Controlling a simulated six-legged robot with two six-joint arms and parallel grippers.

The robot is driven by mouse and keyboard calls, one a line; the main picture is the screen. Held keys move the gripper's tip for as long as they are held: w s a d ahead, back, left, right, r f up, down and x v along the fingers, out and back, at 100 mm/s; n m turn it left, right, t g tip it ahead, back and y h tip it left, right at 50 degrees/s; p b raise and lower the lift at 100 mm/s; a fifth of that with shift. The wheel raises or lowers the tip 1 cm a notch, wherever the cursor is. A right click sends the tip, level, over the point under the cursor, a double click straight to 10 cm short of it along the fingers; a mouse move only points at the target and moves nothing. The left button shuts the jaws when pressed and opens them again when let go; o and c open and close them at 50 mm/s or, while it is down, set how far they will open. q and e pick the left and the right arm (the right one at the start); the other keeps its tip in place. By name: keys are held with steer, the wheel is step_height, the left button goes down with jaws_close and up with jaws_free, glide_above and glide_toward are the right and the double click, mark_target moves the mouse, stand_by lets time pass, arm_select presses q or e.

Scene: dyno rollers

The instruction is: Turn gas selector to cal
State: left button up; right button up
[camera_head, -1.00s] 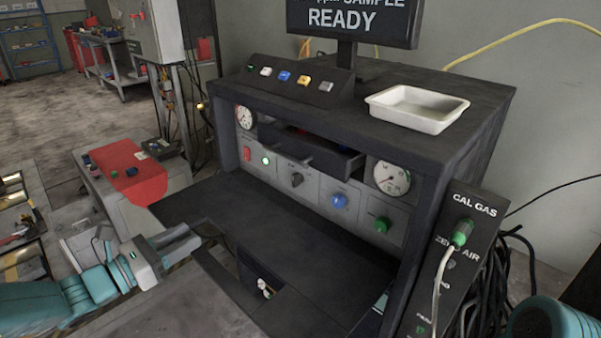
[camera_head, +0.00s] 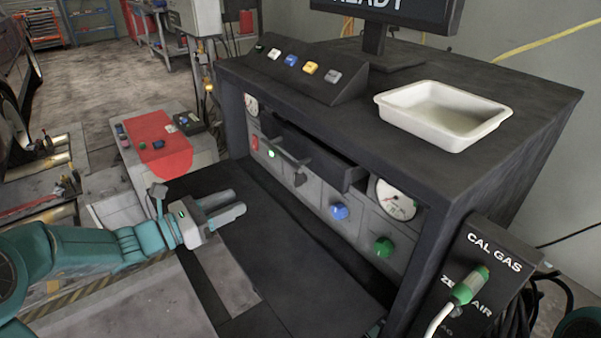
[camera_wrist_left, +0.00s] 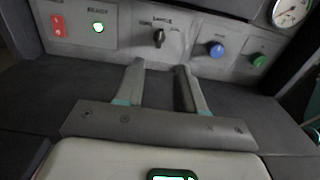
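The gas selector is a black rotary knob (camera_head: 300,177) on the grey front panel of the dark bench. In the left wrist view the knob (camera_wrist_left: 159,38) stands about upright under a label that seems to read SAMPLE; the smaller labels beside it are too blurred to read surely. My left gripper (camera_head: 236,202) is over the dark shelf in front of the panel, short of the knob and not touching it. Its two fingers (camera_wrist_left: 160,68) are apart with nothing between them, and the knob appears just beyond the gap. My right gripper is not in view.
An open drawer (camera_head: 315,160) juts out above the knob. A blue knob (camera_head: 339,212) and green knob (camera_head: 384,246) sit to its right, a lit green button (camera_head: 272,153) to its left. A white tray (camera_head: 480,140) rests on top. A CAL GAS port panel (camera_head: 480,262) stands right.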

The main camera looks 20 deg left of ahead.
mark_target(294, 176)
arm_select(q)
steer(key=x, duration=1.6)
steer(key=shift+d+p, duration=0.1)
steer(key=shift+p, duration=0.2)
jaws_close()
